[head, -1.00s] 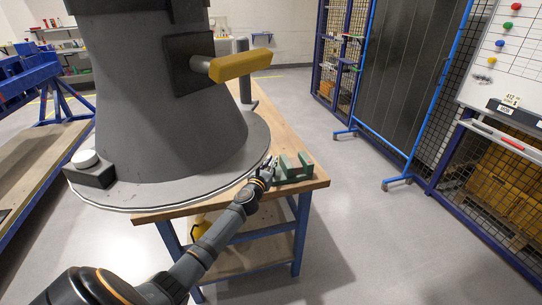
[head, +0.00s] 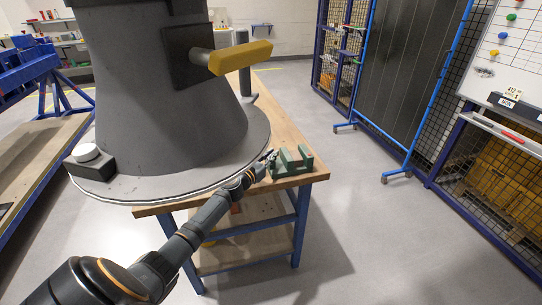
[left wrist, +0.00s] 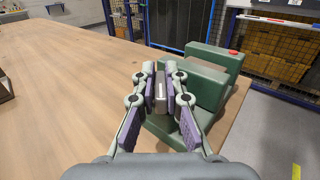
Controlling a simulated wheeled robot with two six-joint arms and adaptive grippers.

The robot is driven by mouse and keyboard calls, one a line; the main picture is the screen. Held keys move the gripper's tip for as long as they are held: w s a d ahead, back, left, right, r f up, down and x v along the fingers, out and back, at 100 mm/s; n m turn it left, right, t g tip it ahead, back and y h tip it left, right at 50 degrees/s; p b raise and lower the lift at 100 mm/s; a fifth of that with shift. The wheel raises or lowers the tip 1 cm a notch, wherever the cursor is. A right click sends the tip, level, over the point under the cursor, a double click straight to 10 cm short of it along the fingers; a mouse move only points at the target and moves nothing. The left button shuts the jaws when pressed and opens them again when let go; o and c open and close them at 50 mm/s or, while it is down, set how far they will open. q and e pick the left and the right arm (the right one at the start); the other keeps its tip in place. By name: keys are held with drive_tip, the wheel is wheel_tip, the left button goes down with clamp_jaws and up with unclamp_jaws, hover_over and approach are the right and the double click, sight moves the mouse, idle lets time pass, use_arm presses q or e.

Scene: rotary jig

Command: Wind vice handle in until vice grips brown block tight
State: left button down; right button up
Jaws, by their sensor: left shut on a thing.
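The green vice (head: 292,163) sits at the near right corner of the wooden bench. It also shows in the left wrist view (left wrist: 200,85), its two jaw blocks standing apart. My left gripper (head: 271,157) is at the left side of the vice. In the left wrist view its purple-padded fingers (left wrist: 160,75) are closed around a grey piece, the vice handle (left wrist: 160,90), in front of the vice body. The fingers hide part of the handle. My right gripper is not in view.
A large grey cone-shaped machine (head: 165,100) with a yellow handle (head: 240,57) and a wide round base stands left of the vice. The wooden bench top (left wrist: 55,85) is clear beside the vice. A wheeled dark screen (head: 385,80) and a mesh cage (head: 500,165) stand right.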

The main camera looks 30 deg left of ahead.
use_arm(q)
drive_tip(key=c, duration=1.5)
unclamp_jaws()
drive_tip(key=shift+o, duration=0.5)
drive_tip(key=shift+d+n+y, duration=0.1)
drive_tip(key=shift+n+y, duration=0.2)
drive_tip(key=shift+y, duration=0.2)
